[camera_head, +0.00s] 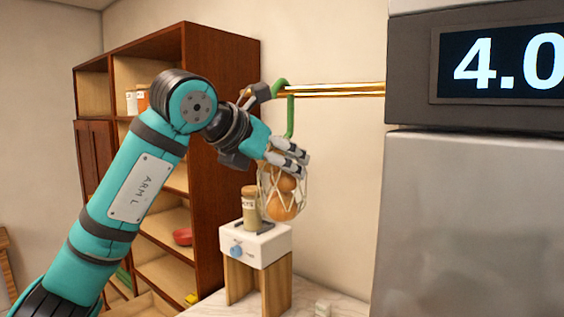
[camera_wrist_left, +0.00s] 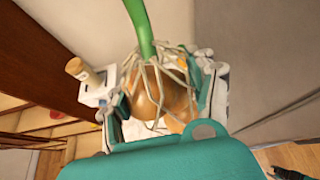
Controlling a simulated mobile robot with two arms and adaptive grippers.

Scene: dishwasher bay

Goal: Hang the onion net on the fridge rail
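The onion net (camera_head: 283,205) is a pale mesh with brown onions in it and a green hook (camera_head: 291,115) above it. The hook's curved top is at the left end of the brass fridge rail (camera_head: 340,89) and looks to be over it; whether it bears on the rail is unclear. My left gripper (camera_head: 300,163) is at the net's upper part, below the rail. In the left wrist view the net (camera_wrist_left: 155,92) fills the space between the fingers, which look shut on it. The hook's stem (camera_wrist_left: 141,28) rises above it.
A jar (camera_head: 250,212) stands on a white device with a blue knob (camera_head: 258,246), close behind and left of the net. A brown shelf unit (camera_head: 222,150) is at the left. The fridge (camera_head: 470,220) with its display is at the right. Bare wall lies below the rail.

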